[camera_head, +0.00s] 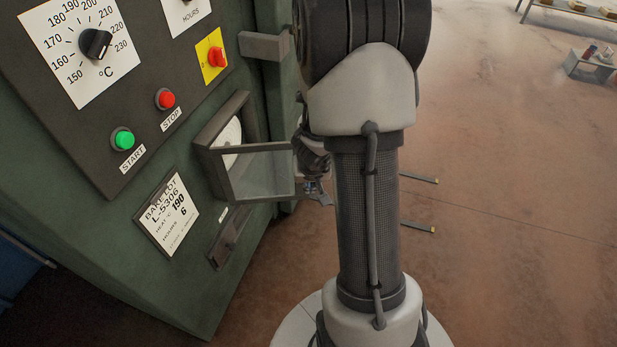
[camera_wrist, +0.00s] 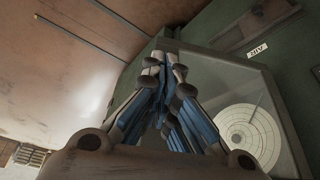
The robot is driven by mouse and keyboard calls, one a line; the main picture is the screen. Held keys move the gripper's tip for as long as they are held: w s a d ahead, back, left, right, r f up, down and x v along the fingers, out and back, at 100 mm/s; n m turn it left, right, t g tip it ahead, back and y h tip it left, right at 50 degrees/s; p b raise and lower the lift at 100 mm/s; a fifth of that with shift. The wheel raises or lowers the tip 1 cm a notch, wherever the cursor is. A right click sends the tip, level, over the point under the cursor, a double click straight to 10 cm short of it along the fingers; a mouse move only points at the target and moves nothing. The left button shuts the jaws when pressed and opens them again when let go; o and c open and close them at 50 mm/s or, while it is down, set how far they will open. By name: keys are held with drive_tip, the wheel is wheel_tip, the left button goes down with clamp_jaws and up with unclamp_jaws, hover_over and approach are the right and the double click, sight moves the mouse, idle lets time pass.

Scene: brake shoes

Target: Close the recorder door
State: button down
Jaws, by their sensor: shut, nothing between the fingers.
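The recorder door (camera_head: 262,175) is a dark frame with a clear pane. In the head view it stands open, swung out from the green cabinet. Behind it is the recorder (camera_head: 229,138) with its white round chart, partly hidden by the door frame. The chart also shows in the wrist view (camera_wrist: 246,134), right of the fingers. My gripper (camera_head: 314,188) is just right of the door's free edge, partly hidden by my arm; I cannot tell whether it touches. In the wrist view my gripper (camera_wrist: 164,68) has its blue-sided fingers together, with nothing between them.
The green cabinet carries a dial (camera_head: 96,44), a green start button (camera_head: 123,139), a red stop button (camera_head: 165,98) and a lot card (camera_head: 167,212). The floor (camera_head: 510,190) at right is mostly clear.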

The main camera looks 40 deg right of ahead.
drive_tip(key=shift+w+d+p, duration=0.7)
drive_tip(key=shift+w+p, duration=0.1)
drive_tip(key=shift+w, duration=0.25)
